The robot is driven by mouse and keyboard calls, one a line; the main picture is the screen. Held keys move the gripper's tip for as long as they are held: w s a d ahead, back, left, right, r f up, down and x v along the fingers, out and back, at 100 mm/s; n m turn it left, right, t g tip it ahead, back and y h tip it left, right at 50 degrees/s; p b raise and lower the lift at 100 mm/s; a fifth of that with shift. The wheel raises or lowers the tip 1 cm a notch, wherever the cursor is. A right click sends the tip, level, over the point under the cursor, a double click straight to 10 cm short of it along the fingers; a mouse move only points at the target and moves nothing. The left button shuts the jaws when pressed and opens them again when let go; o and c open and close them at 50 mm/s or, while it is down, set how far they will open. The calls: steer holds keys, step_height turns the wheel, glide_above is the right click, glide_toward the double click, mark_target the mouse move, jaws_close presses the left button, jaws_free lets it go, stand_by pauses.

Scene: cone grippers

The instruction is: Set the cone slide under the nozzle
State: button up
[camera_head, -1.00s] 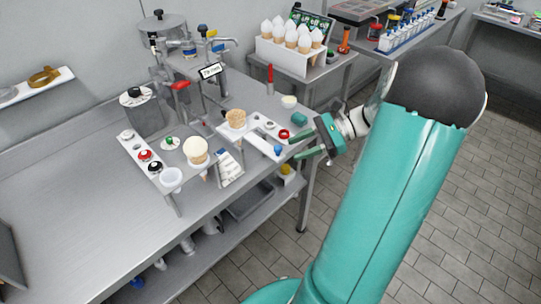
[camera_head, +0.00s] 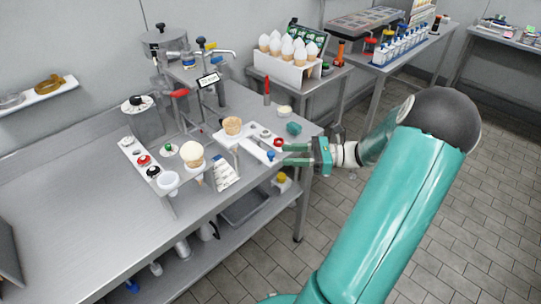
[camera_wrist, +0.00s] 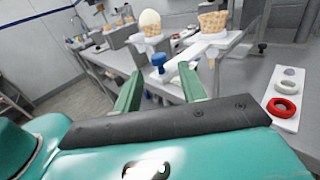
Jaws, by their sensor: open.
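The white cone slide (camera_head: 256,151) lies near the table's right end, with an empty waffle cone (camera_head: 232,126) upright at its far end and a blue knob (camera_head: 271,155) at its near end. In the wrist view the knob (camera_wrist: 158,62) stands just beyond and between my fingertips, apart from them as far as I can tell. My gripper (camera_head: 285,155) is open and empty, its two green fingers pointing at the knob. The dispensing machine (camera_head: 181,67) stands behind and left of the cone; I cannot clearly make out its nozzle's tip.
A cream-topped cone (camera_head: 193,154) stands in a holder left of the slide. A white strip with a red ring (camera_wrist: 284,108) lies close to the right of my fingers in the wrist view. A small teal object (camera_head: 293,128) sits behind them.

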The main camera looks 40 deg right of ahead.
mark_target(271, 152)
steer(key=x, duration=0.6)
steer(key=shift+s+a, duration=0.1)
jaws_close()
